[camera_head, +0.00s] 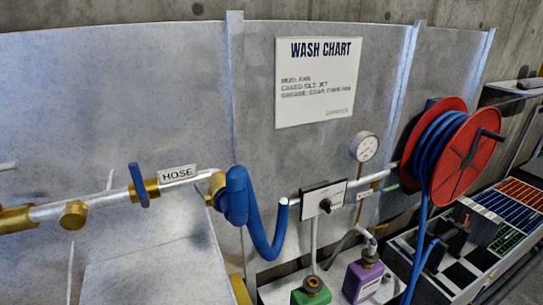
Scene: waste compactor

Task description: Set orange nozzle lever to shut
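I cannot make out an orange nozzle lever in this view. A blue lever (138,186) stands upright on a brass valve (150,188) beside a HOSE label (177,173). A blue hose (258,225) hangs in a loop from the brass fitting to its right. A dark grey and black object (470,227) sits at the lower right by the hose reel; I cannot tell what it is. My gripper does not show in the view.
A red reel (464,157) with blue hose is at the right, near a round gauge (365,146). A small panel with a black knob (324,203) is on the pipe. Green (311,293) and purple (363,279) jugs stand below. A wash chart (318,82) hangs on the wall.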

